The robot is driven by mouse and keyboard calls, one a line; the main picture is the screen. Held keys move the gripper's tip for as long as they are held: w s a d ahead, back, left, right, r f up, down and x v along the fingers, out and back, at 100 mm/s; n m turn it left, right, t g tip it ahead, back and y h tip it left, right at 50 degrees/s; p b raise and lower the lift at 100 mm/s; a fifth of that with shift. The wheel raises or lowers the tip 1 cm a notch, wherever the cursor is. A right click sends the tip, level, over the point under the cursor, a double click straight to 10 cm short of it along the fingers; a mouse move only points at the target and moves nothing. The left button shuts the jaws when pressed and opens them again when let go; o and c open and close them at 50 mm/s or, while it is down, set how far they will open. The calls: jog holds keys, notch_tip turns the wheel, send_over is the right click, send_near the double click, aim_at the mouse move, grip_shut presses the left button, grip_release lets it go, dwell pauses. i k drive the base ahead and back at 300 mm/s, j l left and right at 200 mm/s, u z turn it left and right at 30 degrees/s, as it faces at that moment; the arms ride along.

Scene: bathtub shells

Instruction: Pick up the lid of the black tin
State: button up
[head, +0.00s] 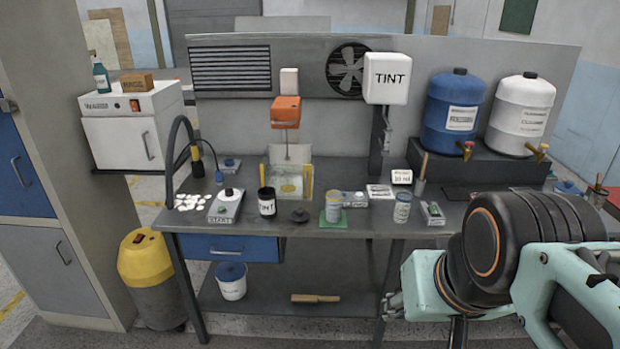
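The black tin (267,208), with a white TINT label, stands upright near the front of the dark workbench. A small dark round lid with a knob (300,215) lies on the bench just right of the tin, apart from it. The tin's top is too small to make out clearly. My gripper (393,305) is at the lower right, in front of the bench and below its top, well apart from the tin and lid. Only a small part of its fingers shows, and my arm hides the rest.
A START switch box (225,206) stands left of the tin. A tin on a green mat (333,208) and another pale tin (402,207) stand to the right. Behind is a clear tank (289,182) under an orange unit (286,111). A hose (174,150) arches at the left.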

aim_at(300, 215)
jog(key=i+j+z, duration=0.15)
jog(key=i+j, duration=0.25)
jog(key=i, duration=0.2)
jog(key=i+j+z, duration=0.2)
jog(key=i+j, duration=0.25)
jog(key=i, duration=0.1)
